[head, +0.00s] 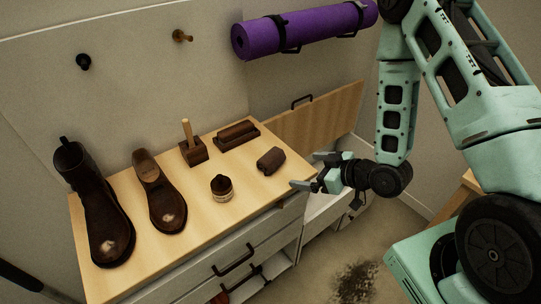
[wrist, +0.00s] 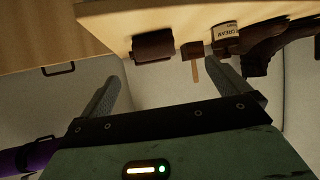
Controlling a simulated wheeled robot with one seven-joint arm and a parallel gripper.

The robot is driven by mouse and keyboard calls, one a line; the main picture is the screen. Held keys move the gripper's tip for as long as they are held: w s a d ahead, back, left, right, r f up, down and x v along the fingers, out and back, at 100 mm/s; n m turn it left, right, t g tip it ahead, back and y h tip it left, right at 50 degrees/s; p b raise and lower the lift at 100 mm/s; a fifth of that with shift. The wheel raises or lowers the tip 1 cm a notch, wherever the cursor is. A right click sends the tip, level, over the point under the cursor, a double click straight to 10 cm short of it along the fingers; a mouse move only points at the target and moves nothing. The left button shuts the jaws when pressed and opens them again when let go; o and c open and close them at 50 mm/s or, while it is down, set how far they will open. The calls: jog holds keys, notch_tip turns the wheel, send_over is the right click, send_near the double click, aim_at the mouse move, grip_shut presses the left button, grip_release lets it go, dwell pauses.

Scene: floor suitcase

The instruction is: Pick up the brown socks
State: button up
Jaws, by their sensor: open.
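The brown socks (head: 270,160) are a small dark roll lying on the wooden cabinet top, near its right end. In the wrist view, which looks upside down, the socks (wrist: 153,45) appear as a dark brown roll above and between my fingers. My gripper (head: 311,171) is just off the right end of the top, right of the socks and apart from them. Its two grey fingers are spread with nothing between them in the wrist view (wrist: 168,85).
A shoe brush (head: 238,133) and a wooden-handled dauber (head: 192,148) stand behind the socks. A cream jar (head: 221,188) is to their left, then a brown shoe (head: 168,208) and a boot (head: 105,225). A purple mat (head: 300,30) hangs on the wall.

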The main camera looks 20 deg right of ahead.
aim_at(278, 162)
jog(key=shift+m+t, duration=0.3)
jog(key=shift+t, duration=0.4)
jog(key=b+x, duration=0.1)
jog(key=x, duration=0.2)
jog(key=b+x, duration=0.1)
jog(key=x, duration=0.2)
jog(key=b+x, duration=0.2)
jog(key=x, duration=0.2)
jog(key=shift+w+d+f, duration=0.1)
jog(key=shift+w+d, duration=0.1)
jog(key=shift+d, duration=0.1)
jog(key=shift+p+x, duration=0.75)
jog(key=shift+x, duration=2.25)
jog(key=shift+c, duration=0.3)
jog(key=shift+d, duration=0.1)
jog(key=c, duration=0.9)
